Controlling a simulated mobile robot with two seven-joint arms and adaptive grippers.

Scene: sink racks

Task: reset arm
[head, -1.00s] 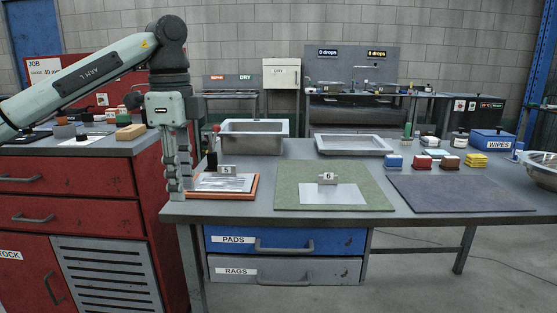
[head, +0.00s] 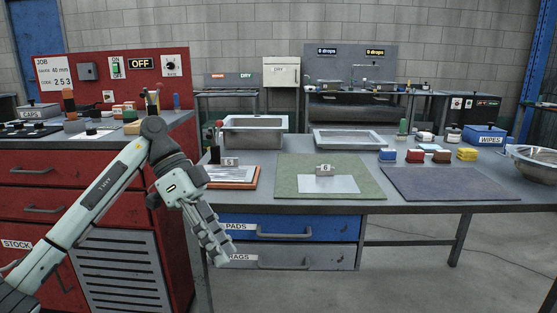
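My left gripper (head: 222,258) hangs low in front of the blue and grey drawers, tilted down and to the right. Its fingers lie close together and I see nothing between them; from this angle I cannot tell how far apart they are. The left arm (head: 95,200) comes in from the lower left in front of the red cabinet. My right gripper is not in the head view.
The grey workbench (head: 420,207) holds an orange-edged board (head: 257,179), a green mat (head: 363,180), a dark blue mat (head: 450,183), a metal tray (head: 352,140), a steel basin (head: 253,124) and a WIPES box (head: 484,136). The red cabinet (head: 30,180) stands at left. Floor at lower right is clear.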

